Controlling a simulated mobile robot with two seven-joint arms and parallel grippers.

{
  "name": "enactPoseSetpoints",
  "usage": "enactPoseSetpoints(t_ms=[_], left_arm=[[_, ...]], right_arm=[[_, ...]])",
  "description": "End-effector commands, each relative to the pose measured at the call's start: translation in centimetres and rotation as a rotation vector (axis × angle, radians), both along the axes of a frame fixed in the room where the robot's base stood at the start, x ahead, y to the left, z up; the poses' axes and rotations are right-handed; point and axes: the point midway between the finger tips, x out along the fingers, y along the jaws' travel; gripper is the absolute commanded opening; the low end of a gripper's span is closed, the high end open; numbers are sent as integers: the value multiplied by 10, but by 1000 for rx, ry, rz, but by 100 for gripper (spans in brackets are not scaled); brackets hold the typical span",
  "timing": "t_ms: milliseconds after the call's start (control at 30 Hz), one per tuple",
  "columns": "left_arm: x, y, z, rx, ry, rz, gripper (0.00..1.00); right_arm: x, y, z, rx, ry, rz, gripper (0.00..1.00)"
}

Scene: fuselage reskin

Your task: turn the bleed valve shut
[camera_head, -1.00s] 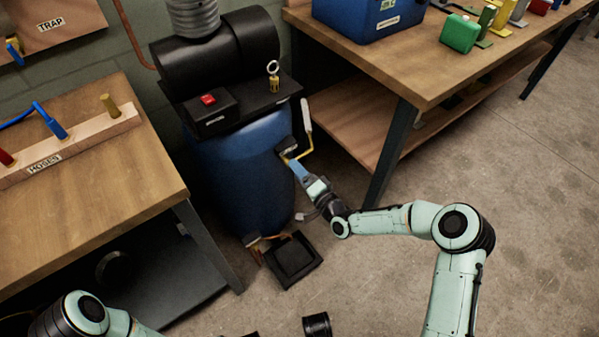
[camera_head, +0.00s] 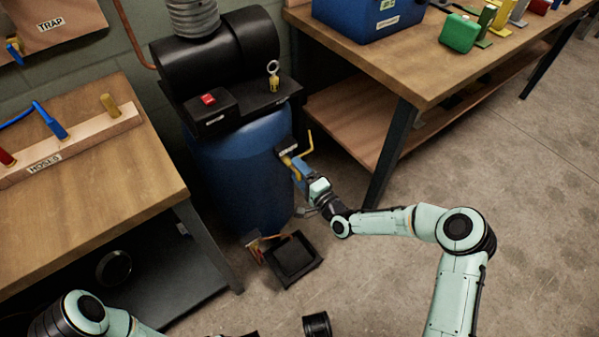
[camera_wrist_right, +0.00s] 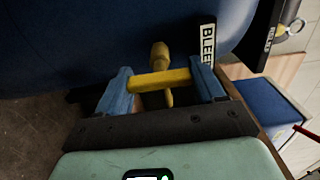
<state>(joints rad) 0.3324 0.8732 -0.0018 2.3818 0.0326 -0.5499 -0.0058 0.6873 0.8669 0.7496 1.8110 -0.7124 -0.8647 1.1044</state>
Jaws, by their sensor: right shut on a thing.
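The bleed valve (camera_head: 287,162) is a small brass-yellow fitting on the front right side of the blue tank (camera_head: 235,170), below a small BLEED label (camera_head: 289,148). A thin yellow bent rod (camera_head: 310,140) rises beside it. In the right wrist view, the valve's yellow crossbar handle (camera_wrist_right: 150,81) lies across between the blue fingers of my right gripper (camera_wrist_right: 166,86), which is shut on it. The brass stem (camera_wrist_right: 159,56) shows behind the bar. In the head view, my right gripper (camera_head: 301,174) reaches the valve from the lower right. My left gripper is out of view.
A black tray (camera_head: 292,258) lies on the floor in front of the tank. A wooden bench (camera_head: 100,200) stands left, another bench (camera_head: 440,75) right with a blue box (camera_head: 365,25). A red switch (camera_head: 208,99) sits on top of the tank. Floor on the right is clear.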

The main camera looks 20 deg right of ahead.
Motion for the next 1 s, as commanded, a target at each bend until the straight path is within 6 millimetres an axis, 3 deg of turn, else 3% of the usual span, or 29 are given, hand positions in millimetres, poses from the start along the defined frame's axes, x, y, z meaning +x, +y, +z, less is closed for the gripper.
enactPoseSetpoints(t_ms=[100,133,200,567,867,1000], left_arm=[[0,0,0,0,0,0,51],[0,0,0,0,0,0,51],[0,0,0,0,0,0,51],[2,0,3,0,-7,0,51],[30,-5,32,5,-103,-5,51],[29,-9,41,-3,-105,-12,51]], right_arm=[[2,-3,2,4,-5,-8,38],[2,-3,2,4,-5,-8,78],[1,-3,2,3,-4,-7,94],[-4,-3,1,0,-1,-3,94],[-57,-23,2,0,2,-6,94],[-87,-34,2,0,0,-6,94]])
